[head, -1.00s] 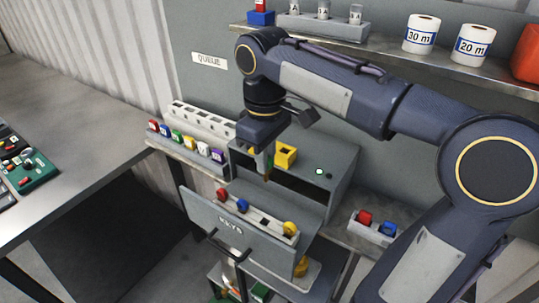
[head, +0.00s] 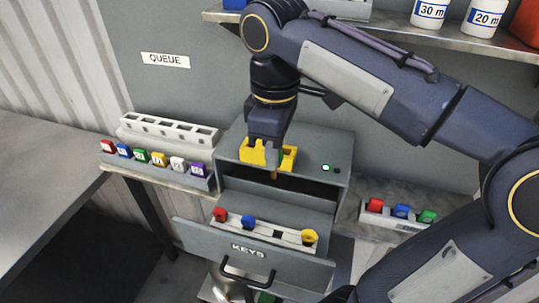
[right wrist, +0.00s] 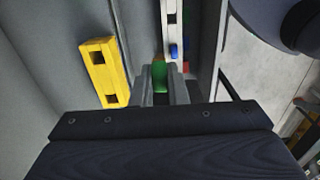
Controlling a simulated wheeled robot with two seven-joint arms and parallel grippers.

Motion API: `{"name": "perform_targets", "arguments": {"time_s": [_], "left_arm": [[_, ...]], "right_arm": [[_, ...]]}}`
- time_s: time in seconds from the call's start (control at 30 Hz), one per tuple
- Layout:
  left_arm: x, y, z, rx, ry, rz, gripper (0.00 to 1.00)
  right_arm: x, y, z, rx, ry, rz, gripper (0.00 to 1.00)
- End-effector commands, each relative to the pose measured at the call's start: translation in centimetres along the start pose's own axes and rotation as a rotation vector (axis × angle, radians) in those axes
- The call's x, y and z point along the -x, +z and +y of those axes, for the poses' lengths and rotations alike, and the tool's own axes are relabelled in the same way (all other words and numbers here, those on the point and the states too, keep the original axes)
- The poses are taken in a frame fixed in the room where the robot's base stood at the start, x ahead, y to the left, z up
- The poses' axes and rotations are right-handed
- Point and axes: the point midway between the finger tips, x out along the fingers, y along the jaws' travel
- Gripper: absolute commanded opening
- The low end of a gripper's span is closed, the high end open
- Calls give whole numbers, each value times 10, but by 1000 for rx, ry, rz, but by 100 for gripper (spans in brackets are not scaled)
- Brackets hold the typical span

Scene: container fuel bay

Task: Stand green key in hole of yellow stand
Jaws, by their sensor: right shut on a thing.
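The yellow stand (head: 250,153) is on top of the grey cabinet, partly hidden behind my right gripper. In the right wrist view the stand (right wrist: 104,72) lies left of the fingers and shows dark square holes in its top. My right gripper (head: 274,153) points down and is shut on the green key (right wrist: 159,79). In the head view a little of the green (head: 281,159) shows beside the fingers, with a brass-coloured tip below. The key looks apart from the stand, just in front of it. My left gripper is out of view.
The open KEYS drawer (head: 250,254) below holds a rack with a red key (head: 220,214), a blue key (head: 248,222) and a yellow key (head: 309,237). A rack of several coloured tags (head: 157,162) stands left. A tray (head: 388,218) with coloured blocks sits right.

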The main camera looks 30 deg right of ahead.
Motion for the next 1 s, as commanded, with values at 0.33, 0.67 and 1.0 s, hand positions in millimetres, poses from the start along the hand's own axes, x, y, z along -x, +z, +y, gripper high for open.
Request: {"name": "perform_targets", "arguments": {"time_s": [0.33,0.67,1.0], "left_arm": [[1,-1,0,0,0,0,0],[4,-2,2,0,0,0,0],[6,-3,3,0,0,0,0]], "right_arm": [[-1,0,36,-4,-1,-1,0],[-2,0,69,-4,0,-1,0],[-3,0,91,-2,0,0,0]]}}
